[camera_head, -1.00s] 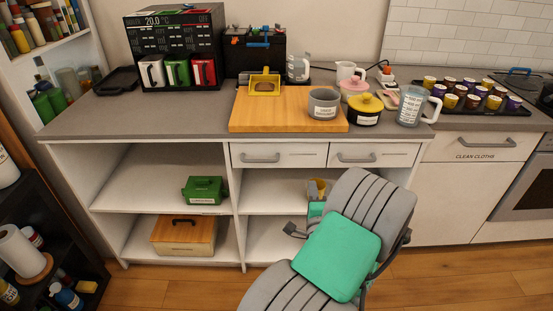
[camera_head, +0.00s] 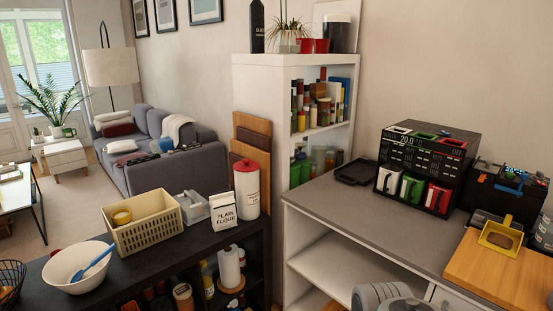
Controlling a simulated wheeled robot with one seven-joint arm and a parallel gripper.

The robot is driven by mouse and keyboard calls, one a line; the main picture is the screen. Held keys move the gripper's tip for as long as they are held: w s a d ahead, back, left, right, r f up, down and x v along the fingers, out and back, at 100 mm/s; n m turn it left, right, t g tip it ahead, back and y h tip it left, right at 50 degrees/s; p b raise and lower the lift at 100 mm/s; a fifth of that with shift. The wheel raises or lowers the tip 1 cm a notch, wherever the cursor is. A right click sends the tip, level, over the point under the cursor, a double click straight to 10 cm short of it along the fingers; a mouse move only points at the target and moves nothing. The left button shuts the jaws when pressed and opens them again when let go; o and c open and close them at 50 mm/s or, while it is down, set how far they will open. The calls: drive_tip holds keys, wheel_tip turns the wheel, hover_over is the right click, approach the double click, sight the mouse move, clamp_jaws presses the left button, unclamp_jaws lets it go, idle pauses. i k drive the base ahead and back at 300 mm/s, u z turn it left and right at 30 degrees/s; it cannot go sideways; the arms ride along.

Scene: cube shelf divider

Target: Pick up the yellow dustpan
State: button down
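A yellow scoop-like thing (camera_head: 500,236) with a brownish inside, which looks like the yellow dustpan, sits at the back left of the wooden board (camera_head: 492,272) on the grey counter at the right. My gripper is not in view, and nothing shows at the dustpan.
The grey counter (camera_head: 345,205) is bare left of the board. A black dispenser (camera_head: 425,165) with mugs, a dark tray (camera_head: 356,171) and a toolbox (camera_head: 505,190) stand along its back. A black shelf at left bears a beige basket (camera_head: 143,222) and white bowl (camera_head: 78,266).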

sight(503, 240)
drive_tip(key=z, duration=1.45)
